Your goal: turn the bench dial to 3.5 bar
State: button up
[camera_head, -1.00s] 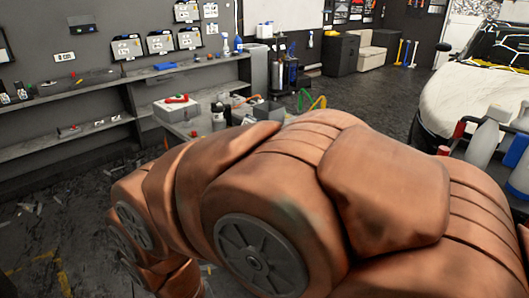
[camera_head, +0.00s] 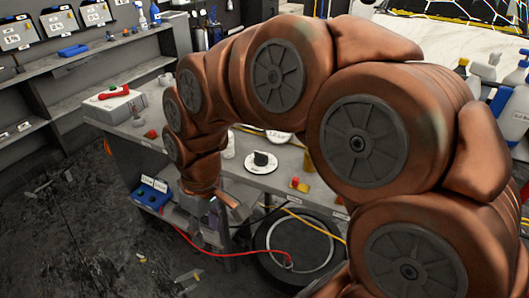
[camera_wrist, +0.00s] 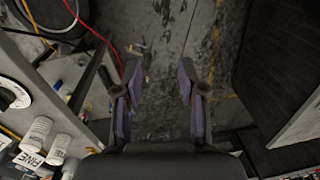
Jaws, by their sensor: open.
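The bench dial (camera_head: 261,160) is a black knob on a round white plate on the grey bench top (camera_head: 290,180). In the wrist view, a black, round part with a white ring, likely the dial (camera_wrist: 12,95), shows at the left edge, partly cut off. My gripper (camera_head: 212,222) hangs low, left of the dial, in front of the bench edge. In the wrist view my gripper (camera_wrist: 158,78) has its two fingers apart, with only dark floor between them. It is clear of the dial. The dial's scale reading is too small to read.
A white box with a red handle (camera_head: 113,103) stands at the bench's far left. A blue tray (camera_head: 151,194) is below.

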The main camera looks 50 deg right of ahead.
jog(key=w+d+r+t, duration=0.1)
jog(key=w+d, duration=0.4)
jog(key=w, duration=0.2)
jog(key=m+t, duration=0.1)
jog(key=t, duration=0.3)
send_near(265, 155)
jog(key=f, duration=0.1)
jog(key=shift+w+p+x, duration=0.2)
jog(key=shift+p+x, duration=1.2)
jog(key=shift+x, duration=2.7)
jog(key=shift+a+r, duration=0.1)
grip_shut()
jog(key=shift+a, duration=0.1)
